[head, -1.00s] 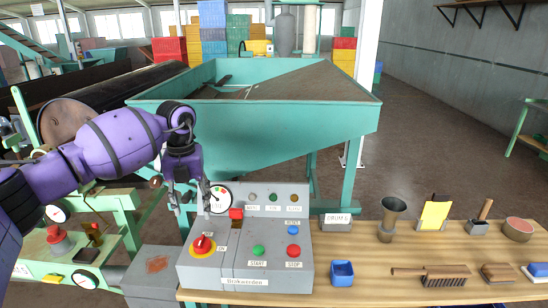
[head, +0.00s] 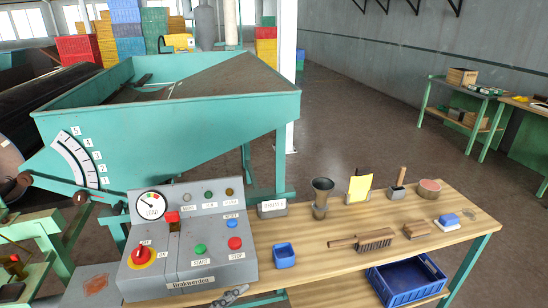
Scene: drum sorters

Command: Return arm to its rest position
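A grey piece of a gripper (head: 230,297) shows at the bottom edge of the head view, in front of the control box's lower right part. It is most likely my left gripper, but the purple arm behind it is out of view. Only a small part shows, so I cannot tell whether it is open or shut. I see nothing held in it. My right gripper is not in view.
A green hopper (head: 190,125) stands behind.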

